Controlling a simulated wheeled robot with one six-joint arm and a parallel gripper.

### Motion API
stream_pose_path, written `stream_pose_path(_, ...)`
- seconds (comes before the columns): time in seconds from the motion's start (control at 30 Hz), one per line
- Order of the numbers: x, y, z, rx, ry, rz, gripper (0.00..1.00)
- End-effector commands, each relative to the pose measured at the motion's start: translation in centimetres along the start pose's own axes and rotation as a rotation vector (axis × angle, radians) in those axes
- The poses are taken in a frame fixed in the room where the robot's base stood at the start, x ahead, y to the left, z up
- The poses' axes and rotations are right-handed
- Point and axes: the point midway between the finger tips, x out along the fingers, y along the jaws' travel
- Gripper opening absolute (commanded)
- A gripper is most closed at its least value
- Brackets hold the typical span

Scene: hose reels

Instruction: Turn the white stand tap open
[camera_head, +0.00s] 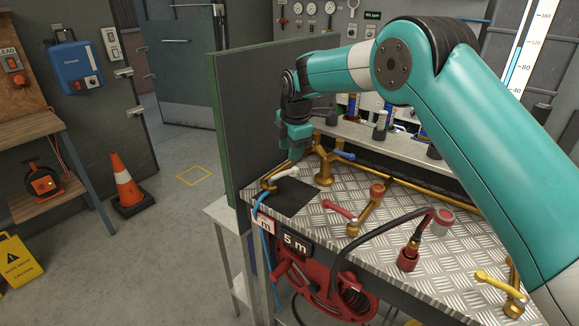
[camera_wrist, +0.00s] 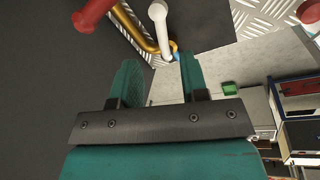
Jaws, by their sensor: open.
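The white stand tap has a white lever handle (camera_head: 284,173) on a brass pipe (camera_head: 268,183), at the left end of the metal bench top. A blue hose (camera_head: 256,207) hangs from this tap's outlet. In the wrist view the white lever (camera_wrist: 159,28) lies just beyond the fingertips, with the brass pipe (camera_wrist: 133,27) beside it. My gripper (camera_head: 296,158) points down close above the tap. In the wrist view its two fingers (camera_wrist: 158,65) are apart, with nothing between them. Contact between fingers and lever cannot be told.
Taps with blue (camera_head: 344,155), red (camera_head: 338,209) and yellow (camera_head: 497,281) levers stand along the bench (camera_head: 410,208). A dark green-edged panel (camera_head: 245,115) rises close beside my gripper. A black hose (camera_head: 385,224) arches over the front, above a red reel (camera_head: 318,288).

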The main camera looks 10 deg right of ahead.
Motion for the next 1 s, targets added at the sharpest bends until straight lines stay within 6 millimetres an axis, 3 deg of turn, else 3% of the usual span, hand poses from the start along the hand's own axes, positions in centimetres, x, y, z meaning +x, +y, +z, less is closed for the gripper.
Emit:
stream_pose_path(0.2,-5.5,0.0,0.1,0.001,-0.001,0.003,0.41)
stream_pose_path(0.4,-9.0,0.0,0.1,0.002,-0.001,0.000,0.41)
stream_pose_path(0.6,-10.3,-0.1,0.1,0.002,-0.001,-0.004,0.41)
stream_pose_path(0.83,-10.4,-0.1,0.1,0.002,-0.001,-0.004,0.41)
stream_pose_path(0.87,-10.4,-0.1,0.1,0.002,-0.001,-0.003,0.39)
stream_pose_path(1.0,-9.1,-0.6,1.2,0.001,0.012,0.009,0.06)
